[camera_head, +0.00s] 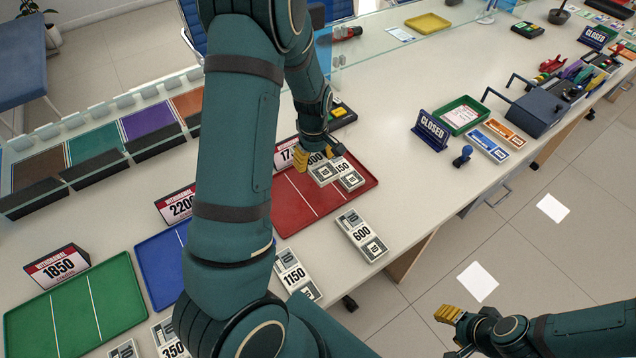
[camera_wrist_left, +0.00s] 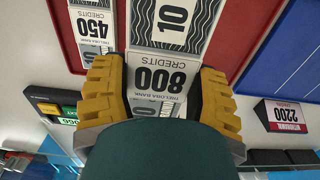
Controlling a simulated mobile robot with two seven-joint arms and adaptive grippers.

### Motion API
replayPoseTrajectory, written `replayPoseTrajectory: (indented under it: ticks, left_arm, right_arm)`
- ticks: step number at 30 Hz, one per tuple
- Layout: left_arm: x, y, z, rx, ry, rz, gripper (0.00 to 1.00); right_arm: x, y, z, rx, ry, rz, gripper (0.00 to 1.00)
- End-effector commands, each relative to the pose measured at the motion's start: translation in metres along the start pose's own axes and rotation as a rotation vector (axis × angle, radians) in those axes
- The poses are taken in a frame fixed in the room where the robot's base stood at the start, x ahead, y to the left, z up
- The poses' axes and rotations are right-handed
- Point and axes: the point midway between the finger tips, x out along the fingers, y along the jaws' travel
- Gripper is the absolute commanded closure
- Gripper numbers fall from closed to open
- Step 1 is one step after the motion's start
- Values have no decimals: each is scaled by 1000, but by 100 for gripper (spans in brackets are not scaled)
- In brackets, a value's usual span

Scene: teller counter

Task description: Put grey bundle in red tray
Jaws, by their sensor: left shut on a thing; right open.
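My left gripper (camera_head: 316,155) is shut on a grey bundle marked 800 (camera_head: 323,173), over the far part of the red tray (camera_head: 292,202). In the left wrist view the yellow fingers (camera_wrist_left: 160,100) sit on both sides of the 800 bundle (camera_wrist_left: 165,70). A second grey bundle, marked 450 (camera_head: 351,182), lies in the red tray beside it; it also shows in the left wrist view (camera_wrist_left: 94,28). I cannot tell if the held bundle touches the tray floor. My right gripper (camera_head: 449,315) is open, off the counter at the lower right.
Bundles marked 600 (camera_head: 362,235) and 1150 (camera_head: 295,272) lie on the counter in front of the tray. A blue tray (camera_head: 158,265) and a green tray (camera_head: 75,310) lie to the left. A CLOSED sign (camera_head: 431,128) stands to the right. My left arm hides part of the counter.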

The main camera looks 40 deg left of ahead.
Motion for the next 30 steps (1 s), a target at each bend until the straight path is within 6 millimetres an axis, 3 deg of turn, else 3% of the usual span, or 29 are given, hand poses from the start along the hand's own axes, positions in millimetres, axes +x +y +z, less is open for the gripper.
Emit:
replayPoseTrajectory:
  ticks: [10,17,24,30]
  left_arm:
    - [54,-1,-1,-4,-1,-2,76]
    - [70,0,-1,-4,0,-1,76]
    - [100,-1,-1,-4,-1,-1,76]
    - [99,0,-1,-3,0,0,76]
  right_arm:
    - [11,4,5,-3,-9,-1,53]
    - [13,5,6,-4,-12,-1,53]
    - [18,7,8,-5,-17,-2,53]
    - [17,7,8,-5,-18,-2,53]
